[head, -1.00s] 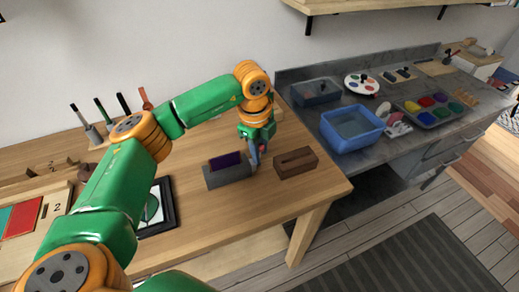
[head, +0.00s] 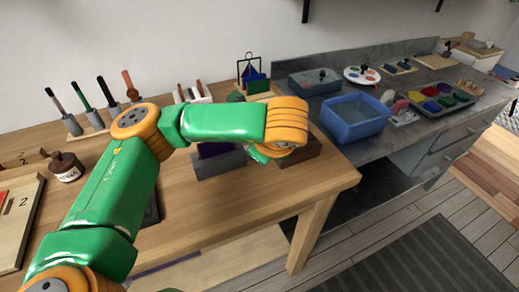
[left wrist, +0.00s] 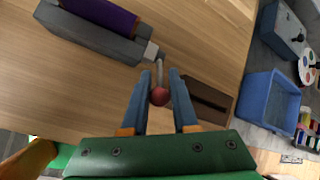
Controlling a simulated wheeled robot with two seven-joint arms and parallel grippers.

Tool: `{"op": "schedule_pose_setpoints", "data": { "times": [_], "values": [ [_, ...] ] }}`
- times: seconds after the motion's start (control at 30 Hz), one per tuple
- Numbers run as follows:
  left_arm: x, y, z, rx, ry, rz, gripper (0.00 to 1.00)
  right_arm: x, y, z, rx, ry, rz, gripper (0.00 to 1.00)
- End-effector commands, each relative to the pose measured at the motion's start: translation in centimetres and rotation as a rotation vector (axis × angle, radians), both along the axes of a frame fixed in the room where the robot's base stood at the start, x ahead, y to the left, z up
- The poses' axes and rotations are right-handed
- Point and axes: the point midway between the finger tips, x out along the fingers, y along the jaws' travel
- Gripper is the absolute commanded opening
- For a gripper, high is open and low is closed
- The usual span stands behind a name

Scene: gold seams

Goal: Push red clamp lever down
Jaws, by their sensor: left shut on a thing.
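The grey clamp (head: 222,166) stands on the wooden table, gripping a purple piece (head: 214,149) upright. It also shows in the left wrist view (left wrist: 92,33), at upper left. From its right end a thin metal lever (left wrist: 158,66) reaches toward my gripper and ends in a red ball knob (left wrist: 159,97). My left gripper (left wrist: 159,76) is shut on the red knob, with one blue-grey finger on each side. In the head view my own wrist hides the knob and most of the gripper. My right gripper is not in view.
A brown slotted block (left wrist: 207,101) sits just right of my gripper. A blue bin (head: 353,117) stands on the grey bench beyond. Upright tools (head: 80,100) stand at the back left. The front table edge is near; the table right of the block is clear.

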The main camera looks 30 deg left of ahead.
Motion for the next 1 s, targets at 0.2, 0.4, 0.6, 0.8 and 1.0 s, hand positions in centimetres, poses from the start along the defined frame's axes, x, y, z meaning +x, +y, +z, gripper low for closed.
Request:
{"op": "schedule_pose_setpoints", "data": {
  "times": [0.2, 0.4, 0.6, 0.8, 1.0],
  "values": [
    [-0.16, -0.22, -0.31, 0.033, -0.026, -0.003, 0.0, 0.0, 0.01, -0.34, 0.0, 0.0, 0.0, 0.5],
    [-0.19, -0.23, -0.34, 0.039, -0.03, -0.003, 0.0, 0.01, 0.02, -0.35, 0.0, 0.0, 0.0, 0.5],
    [-0.2, -0.24, -0.35, 0.039, -0.029, -0.003, 0.0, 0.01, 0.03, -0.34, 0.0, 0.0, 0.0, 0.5],
    [-0.18, -0.22, -0.33, 0.038, -0.029, -0.002, 0.56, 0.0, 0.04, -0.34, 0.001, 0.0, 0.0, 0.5],
    [-0.17, -0.21, -0.28, 0.038, -0.03, -0.001, 0.56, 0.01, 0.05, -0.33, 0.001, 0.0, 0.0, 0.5]
  ]
}}
